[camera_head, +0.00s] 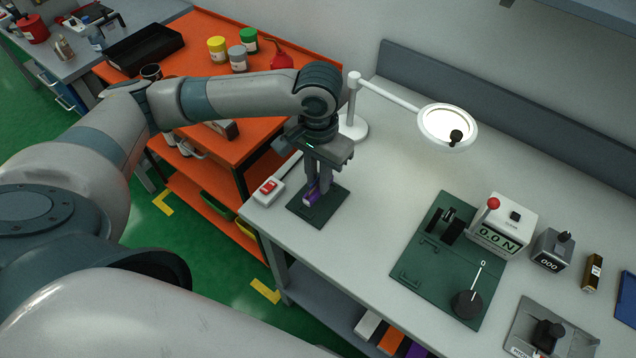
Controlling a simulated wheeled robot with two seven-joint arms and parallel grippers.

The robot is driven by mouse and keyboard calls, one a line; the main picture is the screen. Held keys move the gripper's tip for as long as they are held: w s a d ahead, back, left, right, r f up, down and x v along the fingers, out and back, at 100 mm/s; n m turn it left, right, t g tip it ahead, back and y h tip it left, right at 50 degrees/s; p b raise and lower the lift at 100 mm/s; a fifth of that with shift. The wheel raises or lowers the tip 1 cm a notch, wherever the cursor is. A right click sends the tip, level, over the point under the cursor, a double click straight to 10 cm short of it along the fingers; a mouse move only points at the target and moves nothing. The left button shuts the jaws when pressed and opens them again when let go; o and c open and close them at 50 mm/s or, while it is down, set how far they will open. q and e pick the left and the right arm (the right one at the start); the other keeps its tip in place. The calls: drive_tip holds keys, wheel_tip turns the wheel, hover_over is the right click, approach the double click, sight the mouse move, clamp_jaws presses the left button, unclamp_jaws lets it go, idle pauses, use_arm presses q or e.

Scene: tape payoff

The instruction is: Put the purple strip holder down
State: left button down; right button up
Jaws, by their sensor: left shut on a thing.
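The purple strip holder (312,197) is small and sits between the fingers of my left gripper (314,193). The gripper points down and is shut on it. The holder is over the dark green mat (327,209) near the left end of the grey bench. It is very low; I cannot tell whether it touches the mat. The fingers hide part of the holder. My right gripper is not in view.
A power strip with a red switch (268,187) lies just left of the mat. A lamp (354,127) stands behind. A green plate (425,272) with a force gauge (503,222) is to the right. Bench between mat and plate is clear.

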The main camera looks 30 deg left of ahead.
use_arm(q)
drive_tip(key=shift+f, duration=1.35)
drive_tip(key=shift+p, duration=0.3)
drive_tip(key=c, duration=1.7)
unclamp_jaws()
drive_tip(key=shift+f, duration=0.1)
drive_tip(key=shift+o, duration=0.2)
drive_tip(key=shift+r, duration=0.4)
wheel_tip(320, 180, up, 12)
drive_tip(key=shift+f+b, duration=0.25)
drive_tip(key=shift+b, duration=0.8)
drive_tip(key=shift+s+f, duration=0.1)
